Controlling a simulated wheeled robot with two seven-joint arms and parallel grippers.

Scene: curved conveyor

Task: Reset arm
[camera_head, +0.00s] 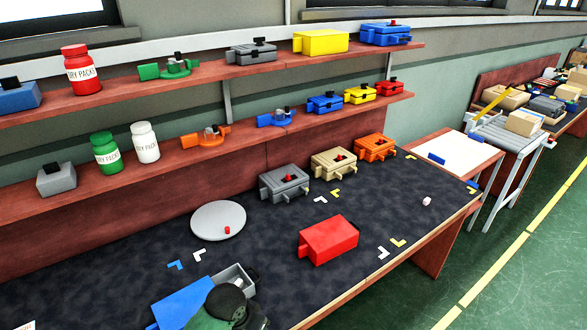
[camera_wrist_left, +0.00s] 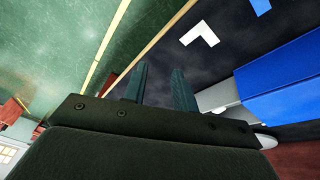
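In the left wrist view my left gripper (camera_wrist_left: 160,85) has its two fingers apart, with nothing between them. It is near the dark mat and the table's edge. A blue box (camera_wrist_left: 285,75) is close on the right of that view, and a white corner mark (camera_wrist_left: 199,34) lies on the mat beyond the fingers. In the head view a dark part of my arm shows at the bottom edge, in front of the blue box (camera_head: 187,302); no fingertips can be made out there. My right gripper is not in view.
Several lidded boxes stand along the back. Two shelves (camera_head: 120,101) above hold boxes and jars. The mat's front right is mostly clear.

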